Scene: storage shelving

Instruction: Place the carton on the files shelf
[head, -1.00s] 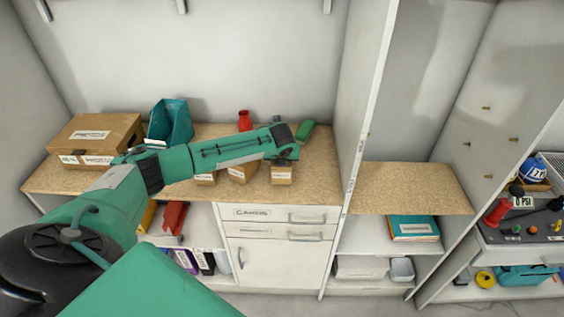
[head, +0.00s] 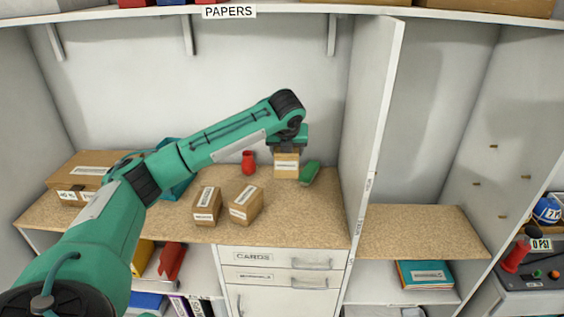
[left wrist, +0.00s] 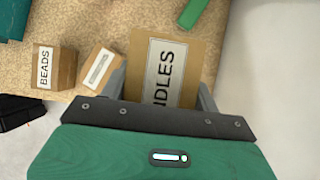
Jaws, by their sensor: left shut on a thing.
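My left gripper (head: 288,147) is shut on a small brown carton (head: 286,166) with a white label. It holds the carton upright above the wooden counter, near the red vase and the green object. In the left wrist view the carton (left wrist: 165,70) sits between the two fingers of the gripper (left wrist: 162,92); its label ends in "NDLES". A shelf edge labelled "PAPERS" (head: 229,12) runs along the top of the head view. No shelf labelled for files can be read. My right gripper is not in view.
Two similar cartons stand on the counter (head: 206,206) (head: 245,205); one reads "BEADS" in the left wrist view (left wrist: 53,68). A red vase (head: 249,162) and a green object (head: 309,173) are close to the held carton. A tall divider (head: 365,130) bounds the right side.

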